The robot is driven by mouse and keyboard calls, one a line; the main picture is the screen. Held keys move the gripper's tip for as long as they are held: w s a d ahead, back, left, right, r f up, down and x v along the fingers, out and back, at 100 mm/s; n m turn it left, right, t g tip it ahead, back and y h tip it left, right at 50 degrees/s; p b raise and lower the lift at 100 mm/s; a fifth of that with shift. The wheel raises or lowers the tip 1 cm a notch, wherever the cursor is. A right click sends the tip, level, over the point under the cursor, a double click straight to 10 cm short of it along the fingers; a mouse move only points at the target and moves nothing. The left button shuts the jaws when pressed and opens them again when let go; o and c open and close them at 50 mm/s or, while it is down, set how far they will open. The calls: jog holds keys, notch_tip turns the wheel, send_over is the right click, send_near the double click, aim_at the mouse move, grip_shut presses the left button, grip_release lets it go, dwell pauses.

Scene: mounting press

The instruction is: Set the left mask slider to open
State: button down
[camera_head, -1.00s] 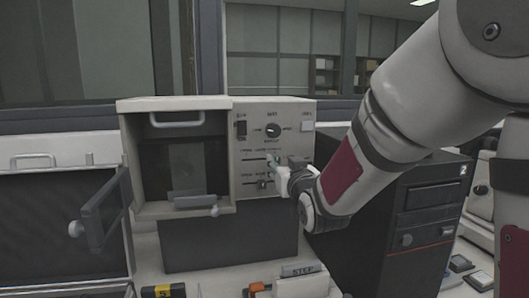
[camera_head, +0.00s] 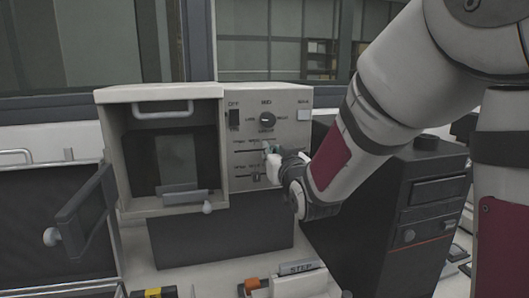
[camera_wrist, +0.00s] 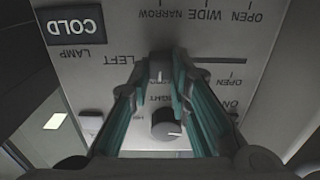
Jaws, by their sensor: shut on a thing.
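The grey control panel (camera_head: 240,200) is on the right front of the pale press housing. In the head view my gripper (camera_head: 268,149) is at the upper slider line of this panel, and its fingers hide the knob there. In the wrist view my teal fingertips (camera_wrist: 160,62) close around a small slider knob (camera_wrist: 160,74) beside the label LEFT. The labels OPEN, WIDE and NARROW (camera_wrist: 200,15) show there upside down. A lower slider knob (camera_head: 256,178) sits apart below my gripper.
A round dial (camera_head: 267,118) and a dark switch (camera_head: 234,119) are above my gripper. A small door (camera_head: 85,210) stands open at the left. A dark computer-like case (camera_head: 385,220) stands close to the right, beneath my arm.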

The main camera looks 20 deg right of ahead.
aim_at(237, 149)
jog(key=shift+a, duration=0.15)
jog(key=a, duration=0.8)
jog(key=shift+a, duration=0.1)
jog(key=c, duration=1.5)
grip_release()
jog(key=shift+a, duration=0.1)
